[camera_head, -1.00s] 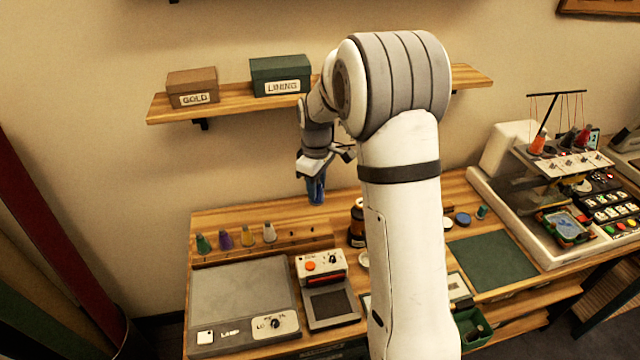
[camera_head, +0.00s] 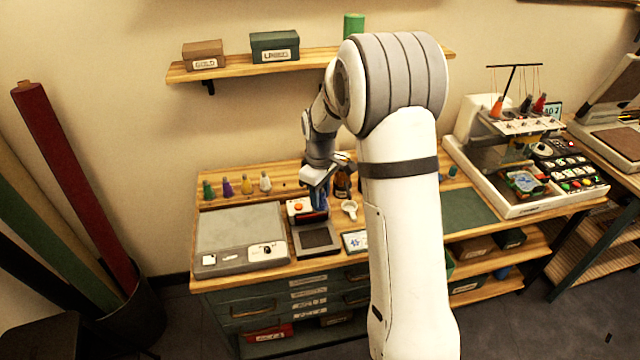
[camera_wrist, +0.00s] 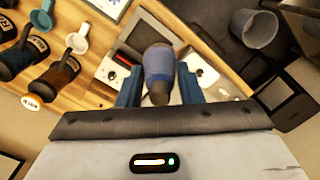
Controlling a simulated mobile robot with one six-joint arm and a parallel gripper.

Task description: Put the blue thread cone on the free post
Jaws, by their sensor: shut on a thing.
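My gripper (camera_head: 319,186) is shut on the blue thread cone (camera_head: 320,200), held over the table near the small box with the orange button. In the wrist view the cone (camera_wrist: 158,68) sits between the two blue fingers, its narrow dark end toward the camera. The embroidery machine (camera_head: 530,170) at right carries an orange cone (camera_head: 497,107), a dark cone (camera_head: 525,105) and a red cone (camera_head: 540,104) on top. A free post there is too small to make out.
A grey lidded device (camera_head: 240,235) and the orange-button box (camera_head: 299,209) stand on the table's left part. A green mat (camera_head: 468,211) lies left of the machine. Above is a wall shelf (camera_head: 235,71) with boxes. My arm hides the table's middle.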

